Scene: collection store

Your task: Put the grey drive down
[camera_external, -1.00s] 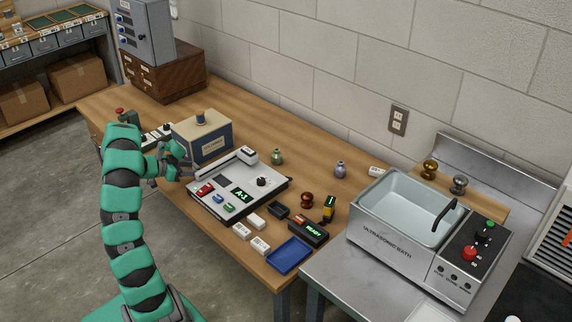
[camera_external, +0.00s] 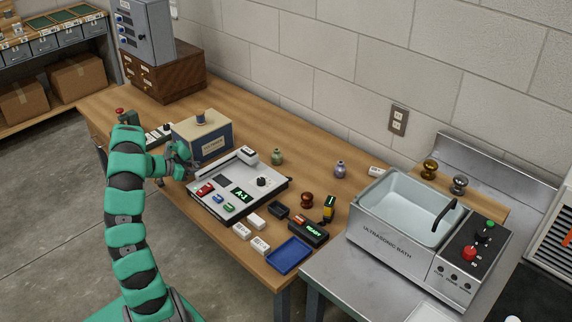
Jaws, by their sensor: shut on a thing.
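My gripper (camera_external: 183,159) is at the left end of the grey console, close to the front of the beige and blue box. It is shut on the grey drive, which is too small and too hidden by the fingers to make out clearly. I cannot tell whether the drive touches anything below it. The grey console (camera_external: 223,203) has a small screen reading A:1, a black knob and red, blue and green pieces on top. A long bar runs along its back edge.
The beige and blue box (camera_external: 217,147) stands just behind my gripper. Several white labelled blocks (camera_external: 260,245), a blue tray (camera_external: 289,255) and a black READY unit (camera_external: 308,232) lie to the right. Bare wood lies along the wall.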

